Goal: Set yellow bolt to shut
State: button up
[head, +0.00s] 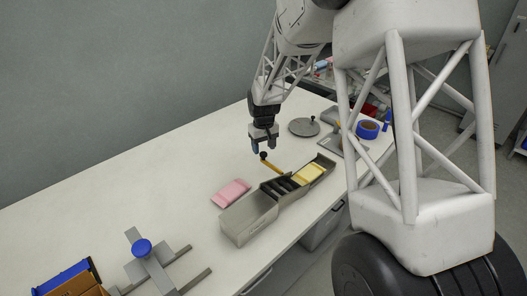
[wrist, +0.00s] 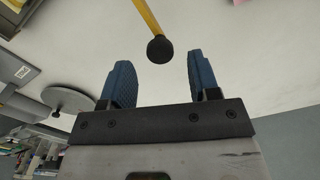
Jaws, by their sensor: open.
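The yellow bolt is a thin yellow bar (head: 273,168) with a black ball knob (head: 263,155) at its end. It sticks out from the far side of the grey wrapper machine (head: 250,217). In the wrist view the yellow bar (wrist: 145,15) comes in from the top and its black knob (wrist: 160,49) lies just beyond my fingertips, between them in the picture. My gripper (head: 263,147) is above the table by the knob, and its blue fingers (wrist: 155,82) are apart with nothing between them. Whether a finger touches the knob cannot be told.
A pink packet (head: 231,192) lies beside the machine, and a yellow packet (head: 311,172) sits on its far end. A grey round plate (head: 303,127) and blue tape (head: 368,129) are behind. A blue-knobbed clamp (head: 142,248) stands front left. The table's left middle is clear.

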jog(key=shift+f, duration=1.15)
grip_shut()
